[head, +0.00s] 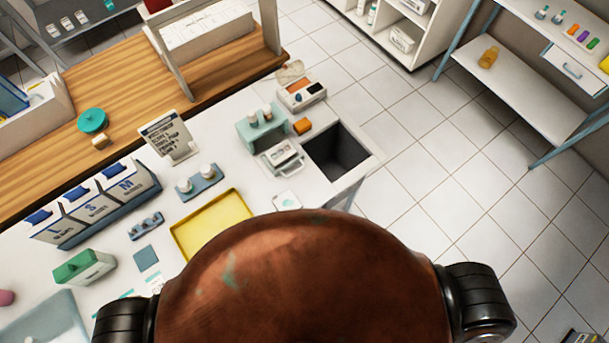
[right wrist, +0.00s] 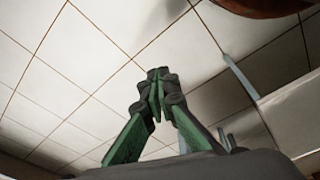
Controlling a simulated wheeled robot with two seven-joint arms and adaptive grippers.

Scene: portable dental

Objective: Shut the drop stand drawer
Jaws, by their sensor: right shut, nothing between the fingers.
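The drop stand (head: 520,90) is at the upper right of the head view, a white stand with blue-grey legs and a lower shelf. The drawer cannot be made out in that view. My left gripper is not in view.
Small bottles and coloured items stand on the drop stand's top, and an amber jar (head: 489,57) is on its shelf. A white counter with a yellow tray (head: 181,232) is at the left. Tiled floor (head: 440,150) between is clear. A pale leg (right wrist: 238,72) is right of my right gripper.

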